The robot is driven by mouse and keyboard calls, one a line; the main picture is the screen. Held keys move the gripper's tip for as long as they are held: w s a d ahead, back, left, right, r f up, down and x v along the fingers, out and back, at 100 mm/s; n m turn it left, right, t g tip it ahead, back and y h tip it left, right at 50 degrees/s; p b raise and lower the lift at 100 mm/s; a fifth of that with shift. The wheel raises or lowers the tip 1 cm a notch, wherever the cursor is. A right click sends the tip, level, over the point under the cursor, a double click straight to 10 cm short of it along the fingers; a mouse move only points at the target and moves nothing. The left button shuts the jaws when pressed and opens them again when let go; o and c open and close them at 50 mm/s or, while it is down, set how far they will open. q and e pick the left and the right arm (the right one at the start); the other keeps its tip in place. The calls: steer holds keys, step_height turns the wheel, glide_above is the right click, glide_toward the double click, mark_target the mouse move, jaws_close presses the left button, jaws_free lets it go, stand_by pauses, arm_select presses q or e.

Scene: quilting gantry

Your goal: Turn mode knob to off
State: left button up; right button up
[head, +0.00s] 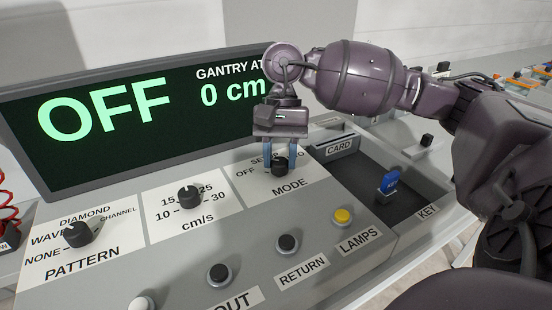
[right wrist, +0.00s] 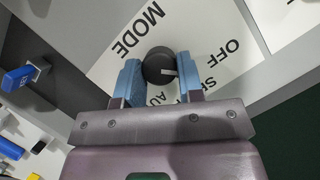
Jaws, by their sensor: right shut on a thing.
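The black mode knob (head: 280,166) sits on a white panel labelled OFF, SET, AUTO and MODE. My right gripper (head: 280,162) reaches down over it, shut on the knob with its blue finger pads on either side. In the right wrist view the knob (right wrist: 158,66) shows between the pads of the gripper (right wrist: 157,75). Its white pointer line aims right, toward the OFF and SET side; I cannot tell exactly which mark it meets. The display (head: 105,110) reads "OFF" and "GANTRY AT 0 cm". My left gripper is not in view.
The pattern knob (head: 78,234) and speed knob (head: 189,196) stand left of the mode knob. Black buttons (head: 287,244) and a yellow lamps button (head: 342,216) lie nearer. A blue key (head: 390,183) and a card slot (head: 338,146) are at the right.

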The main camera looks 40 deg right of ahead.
steer(key=shift+r+n, duration=0.1)
steer(key=shift+n, duration=0.2)
stand_by(0.4)
steer(key=o, duration=0.9)
steer(key=v, duration=1)
steer(key=shift+w+r, duration=0.2)
steer(key=shift+r, duration=0.15)
steer(key=shift+s, duration=0.1)
